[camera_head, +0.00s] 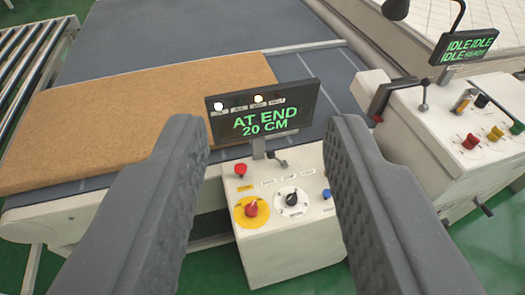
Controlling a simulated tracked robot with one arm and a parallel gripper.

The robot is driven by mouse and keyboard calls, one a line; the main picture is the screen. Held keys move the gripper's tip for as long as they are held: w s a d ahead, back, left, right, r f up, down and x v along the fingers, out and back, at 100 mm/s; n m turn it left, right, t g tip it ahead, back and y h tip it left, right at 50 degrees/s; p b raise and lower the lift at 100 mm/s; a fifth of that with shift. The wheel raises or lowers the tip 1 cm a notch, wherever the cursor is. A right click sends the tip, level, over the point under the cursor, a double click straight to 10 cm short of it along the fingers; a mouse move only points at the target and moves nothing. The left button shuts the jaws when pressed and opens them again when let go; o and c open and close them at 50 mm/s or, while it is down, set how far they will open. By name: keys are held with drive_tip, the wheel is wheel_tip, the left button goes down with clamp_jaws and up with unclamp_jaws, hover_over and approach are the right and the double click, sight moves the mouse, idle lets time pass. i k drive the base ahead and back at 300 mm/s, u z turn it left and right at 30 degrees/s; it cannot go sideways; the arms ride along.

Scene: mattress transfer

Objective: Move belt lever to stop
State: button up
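A small dark lever (279,162) stands on the top rear of the white control box (285,248), just below the display. I cannot read its label, so I cannot tell its marked position. The box also has a red button (240,169), a red knob on a yellow disc (251,210) and a black knob (291,199). The display (263,111) reads "AT END 20 CM". My gripper (265,125) is open and empty, its two grey fingers wide apart at either side of the display and box in the picture. The fingers hide parts of the box's surroundings.
A tan mattress slab (130,115) lies on the dark conveyor belt (165,35). Metal rollers (25,60) are at the far left. A second console (450,130) at right has a lever (424,95), coloured knobs and a screen (464,46) reading "IDLE". The floor is green.

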sight(270, 155)
drive_tip(key=i, duration=0.9)
drive_tip(key=z, duration=0.05)
